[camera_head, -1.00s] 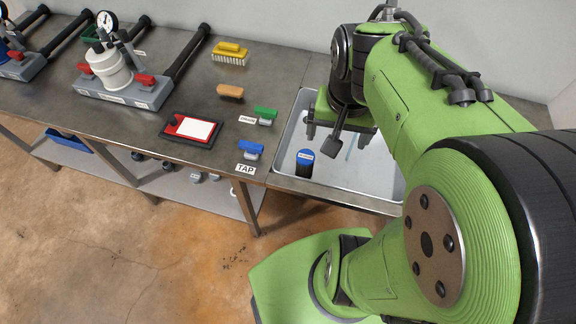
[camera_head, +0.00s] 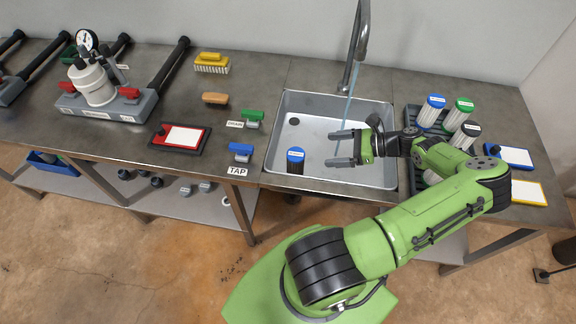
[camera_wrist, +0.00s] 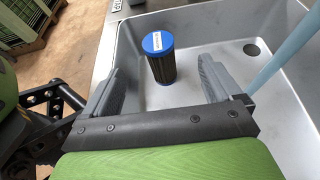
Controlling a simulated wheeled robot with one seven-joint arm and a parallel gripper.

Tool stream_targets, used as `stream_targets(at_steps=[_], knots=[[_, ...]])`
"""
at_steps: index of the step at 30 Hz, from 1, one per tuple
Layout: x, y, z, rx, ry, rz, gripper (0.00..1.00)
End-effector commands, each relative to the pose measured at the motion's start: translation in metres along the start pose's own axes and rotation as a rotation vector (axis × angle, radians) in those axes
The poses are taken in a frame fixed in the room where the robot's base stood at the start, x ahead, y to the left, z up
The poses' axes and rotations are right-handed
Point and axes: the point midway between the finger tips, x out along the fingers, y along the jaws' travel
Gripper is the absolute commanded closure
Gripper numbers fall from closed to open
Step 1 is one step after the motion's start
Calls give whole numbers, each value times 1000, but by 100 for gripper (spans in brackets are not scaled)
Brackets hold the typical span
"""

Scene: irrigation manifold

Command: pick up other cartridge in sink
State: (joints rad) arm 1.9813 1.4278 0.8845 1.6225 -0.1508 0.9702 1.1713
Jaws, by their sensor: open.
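A dark cartridge with a blue cap and white label (camera_head: 295,160) stands upright in the sink (camera_head: 318,110), near its front left side. It also shows in the wrist view (camera_wrist: 160,58), beyond and between my two fingers. My gripper (camera_head: 333,149) is open and empty over the sink, to the right of the cartridge, with its fingers pointing left toward it. A gap separates the fingertips from the cartridge in the head view. The wrist view also shows my gripper (camera_wrist: 160,85) with both fingers spread wide.
A faucet (camera_head: 360,40) runs a water stream into the sink behind my gripper. A dark rack (camera_head: 412,175) with several capped cartridges stands right of the sink. Blue (camera_head: 241,150) and green (camera_head: 253,117) valve handles sit left of it. The sink's rim and walls surround the cartridge.

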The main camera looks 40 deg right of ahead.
Motion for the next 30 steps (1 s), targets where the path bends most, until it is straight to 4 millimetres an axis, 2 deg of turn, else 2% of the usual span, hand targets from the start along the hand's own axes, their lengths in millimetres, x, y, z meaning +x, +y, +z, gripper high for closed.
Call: stream_targets(at_steps=[1, 3, 9, 16, 24, 30], knots=[[16, 2, -4, -2, -1, 9, 8], [35, 2, -6, -3, -1, 10, 8], [82, 2, -7, -4, 0, 10, 8], [106, 3, -6, -4, 2, 7, 8], [145, 6, -7, -4, 3, 9, 8], [147, 6, -2, -3, 4, 6, 8]])
